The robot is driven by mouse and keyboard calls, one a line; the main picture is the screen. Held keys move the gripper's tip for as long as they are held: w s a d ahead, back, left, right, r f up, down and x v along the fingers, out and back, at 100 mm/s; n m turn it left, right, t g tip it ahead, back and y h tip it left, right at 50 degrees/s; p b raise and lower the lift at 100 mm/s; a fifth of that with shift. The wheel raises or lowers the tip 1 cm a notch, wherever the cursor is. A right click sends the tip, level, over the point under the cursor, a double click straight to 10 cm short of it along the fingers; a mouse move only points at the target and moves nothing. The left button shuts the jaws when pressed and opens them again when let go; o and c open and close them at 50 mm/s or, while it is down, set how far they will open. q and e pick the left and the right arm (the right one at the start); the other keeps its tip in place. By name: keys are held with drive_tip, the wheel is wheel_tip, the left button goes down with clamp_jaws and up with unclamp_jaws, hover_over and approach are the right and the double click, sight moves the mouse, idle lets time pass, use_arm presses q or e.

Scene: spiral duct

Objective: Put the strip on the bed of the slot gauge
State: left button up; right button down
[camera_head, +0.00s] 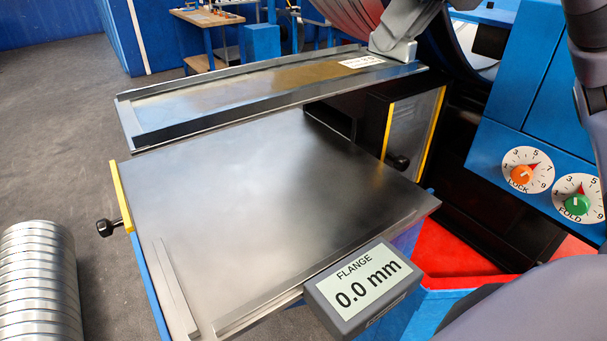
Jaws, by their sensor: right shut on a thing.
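The strip (215,97) is a long, shiny metal piece with dark raised edges and a white label near its right end. It spans the back of the slot gauge, and I cannot tell whether it touches it. My right gripper (396,52) is shut on the strip's far edge near the right end; its fingertips are partly hidden. The slot gauge's bed (270,190) is a flat, dark metal plate, bare in front of the strip. Its front display (365,285) reads FLANGE 0.0 mm. My left gripper is not in view.
Low metal rails run along the bed's front and left edges. A black knob (105,228) sticks out at left. A blue machine with LOCK (521,175) and FOLD (576,205) dials stands at right.

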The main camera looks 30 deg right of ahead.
wheel_tip(320, 180, down, 15)
drive_tip(key=b, duration=0.6)
drive_tip(key=shift+s+f, duration=0.1)
drive_tip(key=shift+f+b, duration=0.9)
drive_tip(key=shift+f, duration=1.55)
drive_tip(key=c, duration=1.4)
unclamp_jaws()
drive_tip(key=shift+f, duration=0.1)
drive_tip(key=o, duration=0.3)
